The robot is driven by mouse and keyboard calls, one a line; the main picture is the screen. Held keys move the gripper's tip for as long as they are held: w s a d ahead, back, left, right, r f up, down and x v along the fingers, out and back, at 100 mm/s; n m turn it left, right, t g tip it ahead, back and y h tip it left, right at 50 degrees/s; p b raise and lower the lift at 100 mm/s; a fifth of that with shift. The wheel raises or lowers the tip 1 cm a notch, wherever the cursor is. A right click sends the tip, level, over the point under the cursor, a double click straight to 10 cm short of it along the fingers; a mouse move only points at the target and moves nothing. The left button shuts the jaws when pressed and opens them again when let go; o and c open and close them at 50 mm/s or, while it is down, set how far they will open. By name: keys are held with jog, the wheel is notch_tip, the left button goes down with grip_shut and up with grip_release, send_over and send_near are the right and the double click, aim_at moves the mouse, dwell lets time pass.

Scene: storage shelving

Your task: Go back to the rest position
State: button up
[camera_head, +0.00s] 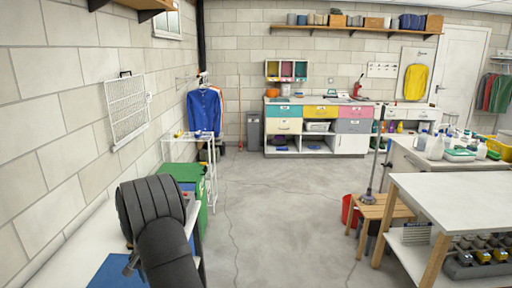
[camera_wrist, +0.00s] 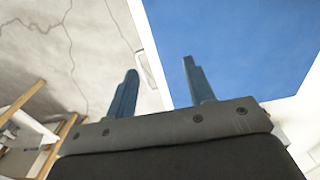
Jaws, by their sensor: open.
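My gripper (camera_wrist: 160,72) shows in the wrist view with its two blue-grey fingers apart and nothing between them. Behind the fingers are the pale concrete floor, a white edge and a flat blue surface (camera_wrist: 232,45). In the head view my dark arm rises at the lower left over a white worktop (camera_head: 72,256). A blue patch (camera_head: 112,272) lies on that worktop beside the arm. I cannot make out the fingers in the head view; the arm hides much of that area.
A green bin (camera_head: 187,174) and a white wire rack (camera_head: 212,178) stand just beyond the worktop. The concrete floor (camera_head: 275,220) is clear in the middle. A wooden stool (camera_head: 383,208) and a white-topped bench (camera_head: 450,197) stand at right. A block wall is close at left.

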jog(key=s+d+f, duration=0.1)
jog(key=d+f, duration=0.1)
jog(key=d, duration=1.5)
jog(key=s+d+f, duration=0.1)
jog(key=d+f, duration=0.1)
jog(key=d, duration=1.5)
jog(key=shift+s+f, duration=0.25)
jog(key=shift+f, duration=0.05)
jog(key=s+d+r+m+t, duration=0.1)
jog(key=s+d+r, duration=0.1)
jog(key=d+r, duration=0.3)
jog(key=s+d+r+m+t, duration=0.1)
jog(key=s+d+r+m, duration=0.2)
jog(key=r, duration=0.5)
jog(key=s+d+r+m+t+h, duration=0.1)
jog(key=s+d+r+m+h, duration=0.1)
jog(key=s+d+r, duration=0.35)
jog(key=s+d+r+m+t+h, duration=0.1)
jog(key=s+d+r+t, duration=0.15)
jog(key=s+r, duration=0.5)
jog(key=s+a+f+n, duration=0.1)
jog(key=s+a+f, duration=0.1)
jog(key=s+a, duration=0.2)
jog(key=s+a+f+n, duration=0.1)
jog(key=s+a+f, duration=0.1)
jog(key=s, duration=0.8)
jog(key=shift+s+a+y, duration=0.3)
jog(key=shift+a+y, duration=0.1)
jog(key=shift+a, duration=0.45)
